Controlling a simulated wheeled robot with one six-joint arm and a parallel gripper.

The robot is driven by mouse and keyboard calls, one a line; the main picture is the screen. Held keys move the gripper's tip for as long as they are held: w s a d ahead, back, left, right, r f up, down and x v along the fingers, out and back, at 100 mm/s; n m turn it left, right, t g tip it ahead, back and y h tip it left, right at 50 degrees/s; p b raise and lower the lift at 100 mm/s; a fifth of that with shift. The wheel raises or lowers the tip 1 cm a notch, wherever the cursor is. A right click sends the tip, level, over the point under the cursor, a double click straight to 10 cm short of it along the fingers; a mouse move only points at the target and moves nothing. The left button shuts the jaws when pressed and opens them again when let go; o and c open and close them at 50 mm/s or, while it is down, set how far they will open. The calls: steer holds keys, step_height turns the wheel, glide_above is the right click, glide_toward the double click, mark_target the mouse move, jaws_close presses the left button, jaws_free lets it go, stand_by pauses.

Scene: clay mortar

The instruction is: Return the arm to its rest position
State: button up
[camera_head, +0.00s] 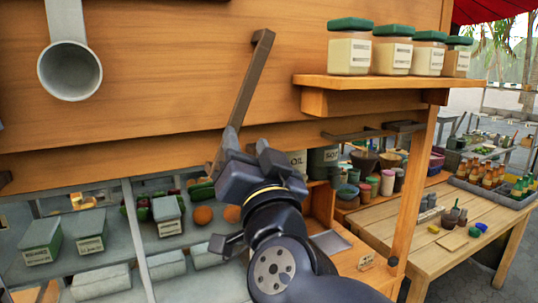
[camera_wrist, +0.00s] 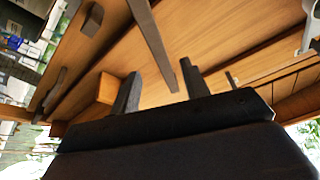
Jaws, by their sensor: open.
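My arm reaches up from the bottom of the head view, with my dark gripper (camera_head: 248,148) in front of the wooden wall panel. In the wrist view the two fingers of my gripper (camera_wrist: 160,88) stand well apart with nothing held between them. A slanted brown bar (camera_head: 254,80) on the wall panel rises just behind the fingers in the head view. A brown bar (camera_wrist: 150,45) also runs down toward the gap between the fingers in the wrist view. I cannot tell whether the gripper touches it.
A shelf (camera_head: 360,82) with green-lidded jars (camera_head: 349,52) juts out at the upper right. A grey tube (camera_head: 69,70) hangs at the upper left. Metal bins (camera_head: 105,250) with containers lie lower left. A wooden table (camera_head: 440,235) with bottles stands at right.

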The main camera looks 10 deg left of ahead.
mark_target(240, 114)
steer(key=p+x, duration=0.2)
steer(key=x, duration=0.8)
steer(key=shift+w, duration=0.2)
steer(key=shift+w+d, duration=0.1)
steer(key=shift+d, duration=0.15)
steer(key=shift+a, duration=0.2)
steer(key=shift+d, duration=0.1)
